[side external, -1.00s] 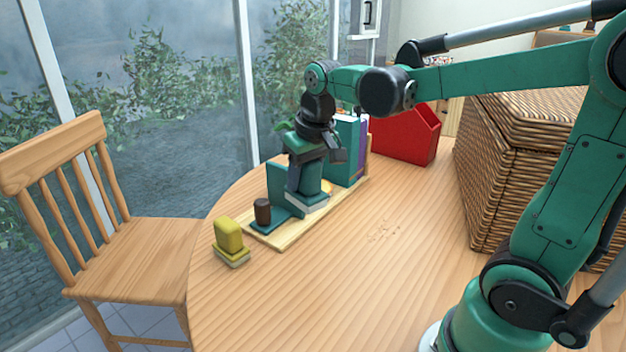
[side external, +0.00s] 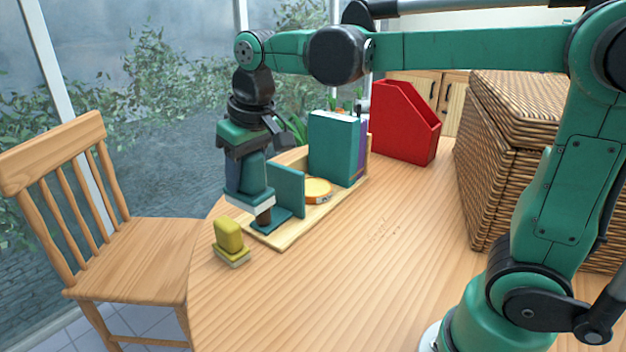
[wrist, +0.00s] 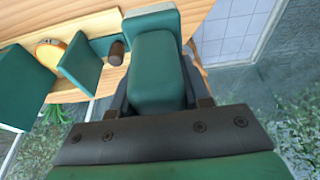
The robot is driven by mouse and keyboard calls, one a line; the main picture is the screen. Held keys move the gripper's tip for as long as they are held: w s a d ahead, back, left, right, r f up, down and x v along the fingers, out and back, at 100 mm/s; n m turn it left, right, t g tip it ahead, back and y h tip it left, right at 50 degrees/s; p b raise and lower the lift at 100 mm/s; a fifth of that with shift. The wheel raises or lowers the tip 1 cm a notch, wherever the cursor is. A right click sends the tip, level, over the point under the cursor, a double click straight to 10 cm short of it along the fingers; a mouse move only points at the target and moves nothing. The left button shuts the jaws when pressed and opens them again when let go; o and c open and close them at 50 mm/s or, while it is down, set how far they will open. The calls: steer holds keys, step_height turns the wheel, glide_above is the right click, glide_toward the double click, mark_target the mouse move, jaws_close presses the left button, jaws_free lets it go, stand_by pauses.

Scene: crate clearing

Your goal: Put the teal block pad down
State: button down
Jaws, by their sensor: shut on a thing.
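The teal block pad (side external: 256,172) has a tall rounded teal body on a pale layered base. My gripper (side external: 246,165) is shut on its body and holds it upright, above the front left end of the wooden rack. In the wrist view the teal block pad (wrist: 157,72) fills the space between my fingers (wrist: 158,100). In the side view its base overlaps the top of a dark brown cylinder (side external: 264,218). In the wrist view the cylinder (wrist: 117,53) shows just left of the pad.
A yellow block pad (side external: 229,237) stands on the table just left of the wooden rack (side external: 287,233). The rack carries a teal bookend (side external: 291,190), an orange round tin (side external: 318,188) and books (side external: 335,148). A red file holder (side external: 403,125) and wicker basket (side external: 490,170) stand behind. The table centre is clear.

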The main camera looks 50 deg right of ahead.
steer(key=w+a+r, duration=0.1)
steer(key=a+r, duration=0.1)
steer(key=a, duration=0.6)
steer(key=f, duration=1.8)
steer(key=shift+w+d+f, duration=0.15)
steer(key=shift+d+f, duration=0.1)
steer(key=shift+f, duration=0.1)
steer(key=shift+f, duration=0.1)
steer(key=shift+c, duration=2.1)
jaws_free()
steer(key=v, duration=1.2)
steer(key=s+d+t, duration=0.4)
steer(key=s+d, duration=0.3)
steer(key=d, duration=0.3)
steer(key=shift+d+f, duration=0.25)
